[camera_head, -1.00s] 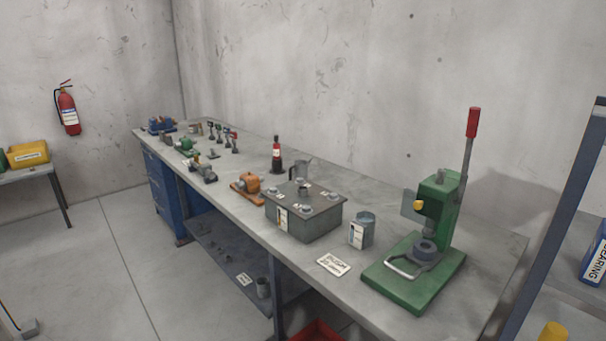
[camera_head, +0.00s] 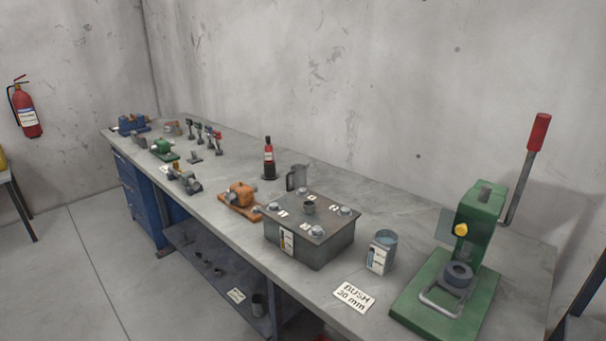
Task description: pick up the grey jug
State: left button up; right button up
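The grey jug (camera_head: 298,176) stands upright on the workbench, behind the dark grey box. Its handle shows on its left side, and its lower part is partly hidden by the box. Neither of my grippers shows in the head view.
The workbench (camera_head: 222,208) carries the grey box (camera_head: 310,245), an orange unit (camera_head: 240,195), a dark bottle with a red label (camera_head: 269,160), a grey can (camera_head: 382,252), a BUSH sign (camera_head: 354,297) and a green lever press (camera_head: 462,265). Bench space right of the jug is clear.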

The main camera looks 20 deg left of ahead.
aim_at(298, 172)
jog(key=i+j+z, duration=0.2)
jog(key=i+j, duration=0.15)
jog(key=j, duration=0.3)
jog(key=i+j+z, duration=0.1)
jog(key=j, duration=0.25)
jog(key=i+j, duration=0.2)
jog(key=j, duration=0.15)
jog(key=i+j+z, duration=0.15)
jog(key=j, duration=0.2)
jog(key=i+j+z, duration=0.1)
jog(key=j, duration=0.3)
